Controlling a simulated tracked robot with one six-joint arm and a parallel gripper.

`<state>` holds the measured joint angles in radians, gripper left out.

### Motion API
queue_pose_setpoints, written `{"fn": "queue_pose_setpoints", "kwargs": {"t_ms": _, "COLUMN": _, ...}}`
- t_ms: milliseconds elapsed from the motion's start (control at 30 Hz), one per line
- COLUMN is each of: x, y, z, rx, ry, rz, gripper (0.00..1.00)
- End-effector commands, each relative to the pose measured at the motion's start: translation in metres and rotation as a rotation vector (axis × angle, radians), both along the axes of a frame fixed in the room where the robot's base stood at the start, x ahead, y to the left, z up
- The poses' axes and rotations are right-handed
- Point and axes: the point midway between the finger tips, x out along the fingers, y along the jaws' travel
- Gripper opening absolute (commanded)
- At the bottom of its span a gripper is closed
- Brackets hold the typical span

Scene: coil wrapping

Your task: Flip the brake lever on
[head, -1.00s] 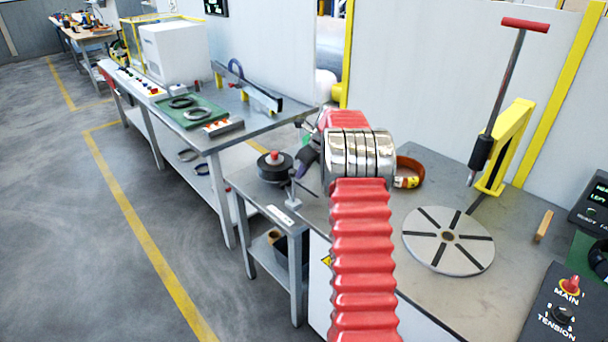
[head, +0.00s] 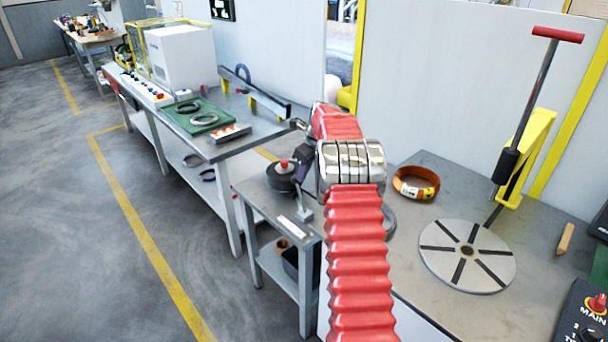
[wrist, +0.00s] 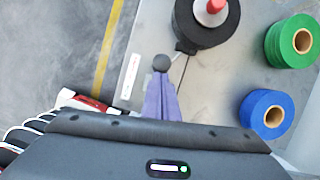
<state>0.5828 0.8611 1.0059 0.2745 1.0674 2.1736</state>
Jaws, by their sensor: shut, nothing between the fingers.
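The brake lever (head: 303,208) appears to be the small metal post on a base at the left edge of the near bench, beside the dark reel. In the wrist view a dark ball knob (wrist: 161,63), probably the lever's, sits straight ahead of my fingertips. A thin rod shows beside it. My gripper (head: 300,184) points down close to the lever in the head view. Its purple fingers also show in the wrist view (wrist: 161,84), shut together and empty, with tips at or very near the knob. I cannot tell if they touch. The lever's on or off position is unclear.
A dark reel with a red top (wrist: 208,22) stands close by the knob. Green (wrist: 292,41) and blue (wrist: 267,114) rolls lie to the right. A slotted disc (head: 467,255), an orange coil (head: 416,183) and a tall red-handled lever (head: 530,95) are on the bench.

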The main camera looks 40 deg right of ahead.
Motion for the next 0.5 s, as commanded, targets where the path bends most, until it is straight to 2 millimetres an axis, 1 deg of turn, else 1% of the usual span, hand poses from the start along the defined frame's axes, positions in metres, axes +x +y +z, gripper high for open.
{"fn": "queue_pose_setpoints", "kwargs": {"t_ms": 33, "x": 0.0087, "y": 0.0027, "z": 0.0003, "rx": -0.004, "ry": -0.019, "rz": -0.002, "gripper": 0.00}}
{"fn": "queue_pose_setpoints", "kwargs": {"t_ms": 500, "x": 0.0153, "y": 0.0061, "z": -0.0036, "rx": -0.001, "ry": -0.020, "rz": -0.001, "gripper": 0.00}}
